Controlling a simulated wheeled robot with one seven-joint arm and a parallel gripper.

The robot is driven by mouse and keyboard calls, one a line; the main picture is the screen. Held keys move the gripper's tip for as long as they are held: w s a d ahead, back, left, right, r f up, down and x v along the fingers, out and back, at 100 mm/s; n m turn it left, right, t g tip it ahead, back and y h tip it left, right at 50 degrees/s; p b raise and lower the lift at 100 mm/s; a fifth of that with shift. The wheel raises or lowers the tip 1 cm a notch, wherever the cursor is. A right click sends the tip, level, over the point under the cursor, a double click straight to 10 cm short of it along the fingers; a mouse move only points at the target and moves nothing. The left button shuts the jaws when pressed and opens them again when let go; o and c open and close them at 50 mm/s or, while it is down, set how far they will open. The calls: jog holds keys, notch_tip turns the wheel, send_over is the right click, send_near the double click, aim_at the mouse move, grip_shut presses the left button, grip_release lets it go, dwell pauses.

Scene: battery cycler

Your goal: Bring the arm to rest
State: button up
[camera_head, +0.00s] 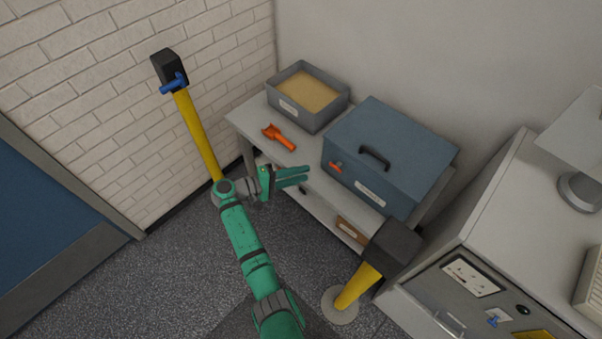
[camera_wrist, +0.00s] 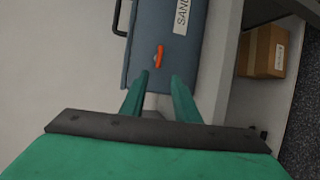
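My green arm (camera_head: 243,237) reaches up from the bottom of the head view. My gripper (camera_head: 307,177) points right, in front of the shelf table and left of the blue-grey lidded box. In the wrist view my gripper (camera_wrist: 155,85) has its two fingers apart with nothing between them. The blue-grey box (camera_head: 398,140) has a black handle, an orange latch and a white label. It also shows in the wrist view (camera_wrist: 160,25), beyond the fingertips, with the orange latch (camera_wrist: 159,56) between them in line of sight. I see no contact with the box.
The shelf table (camera_head: 240,118) also bears a sand-filled grey tray (camera_head: 288,105) and an orange scoop (camera_head: 279,137). A cardboard box (camera_wrist: 263,50) sits on its lower shelf. Yellow posts (camera_head: 198,135) (camera_head: 358,287) with black heads stand near my arm. A grey cabinet (camera_head: 480,285) is at right.

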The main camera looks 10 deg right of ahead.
jog(key=s+a+f+n+t+y, duration=0.1)
jog(key=s+f+y, duration=0.2)
jog(key=s+f, duration=0.35)
jog(key=s+f+n+t+y, duration=0.1)
jog(key=s+f+y, duration=0.25)
jog(key=f, duration=0.55)
jog(key=s+a+f+t+y, duration=0.1)
jog(key=s+a+f+y, duration=0.2)
jog(key=s, duration=0.4)
jog(key=s+a+f+t+y, duration=0.1)
jog(key=s+a+f+y, duration=0.1)
jog(key=s, duration=0.6)
jog(key=s+a+r+m+t+y, duration=0.2)
jog(key=s+a+r+t+y, duration=0.15)
jog(key=s+r, duration=0.8)
jog(key=s+d+r+m+t, duration=0.1)
jog(key=s+r+m+t, duration=0.1)
jog(key=r, duration=0.7)
jog(key=s+r+m+t, duration=0.1)
jog(key=s+r, duration=0.4)
jog(key=r, duration=0.5)
jog(key=shift+d+r+m+t, duration=0.25)
jog(key=shift+d+m+t, duration=0.15)
jog(key=shift+m, duration=0.1)
